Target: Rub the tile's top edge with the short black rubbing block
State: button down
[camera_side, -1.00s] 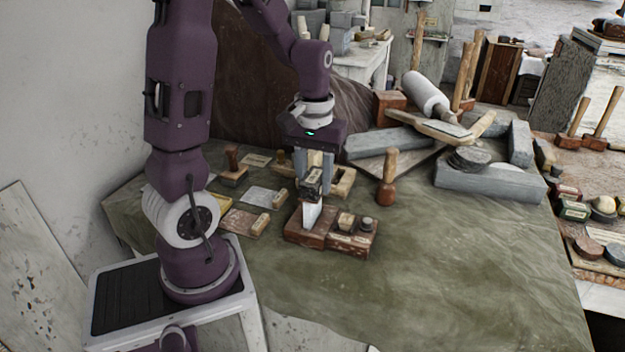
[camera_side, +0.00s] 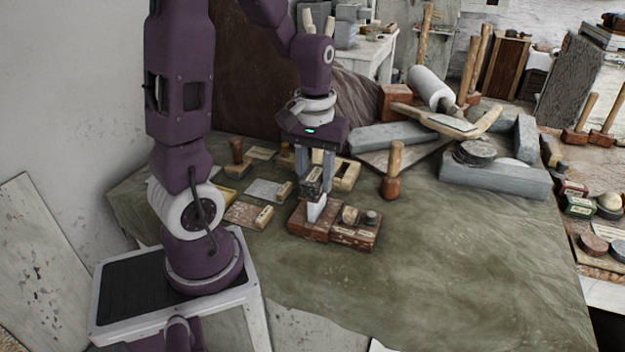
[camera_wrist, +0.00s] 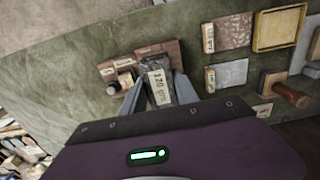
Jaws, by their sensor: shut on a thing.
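My gripper (camera_side: 314,182) is shut on a short black rubbing block (camera_side: 311,188), which has a pale label. In the wrist view the block (camera_wrist: 157,88) sits between the two grey fingers, its label facing the camera. The white tile (camera_side: 316,209) stands upright in a reddish-brown wooden stand (camera_side: 305,228). The block is at the tile's top edge in the side view and hides part of it. I cannot tell whether they touch. In the wrist view the block and fingers hide the tile.
Beside the tile, small pieces rest on the brown stand's right part (camera_side: 357,237). A wooden mallet (camera_side: 392,172) stands to the right. The green cloth (camera_side: 440,260) in front is clear.

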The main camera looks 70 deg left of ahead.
aim_at(321, 166)
jog(key=shift+w+a+f, duration=0.1)
jog(key=shift+w+a, duration=0.65)
jog(key=shift+w, duration=0.05)
jog(key=shift+s+d, duration=1.6)
jog(key=shift+s, duration=0.05)
jog(key=shift+w+a+r, duration=0.7)
jog(key=shift+w+a, duration=0.1)
jog(key=shift+w, duration=0.05)
jog(key=shift+w+a, duration=1)
jog(key=shift+a, duration=0.05)
jog(key=shift+f, duration=0.65)
jog(key=shift+w, duration=0.1)
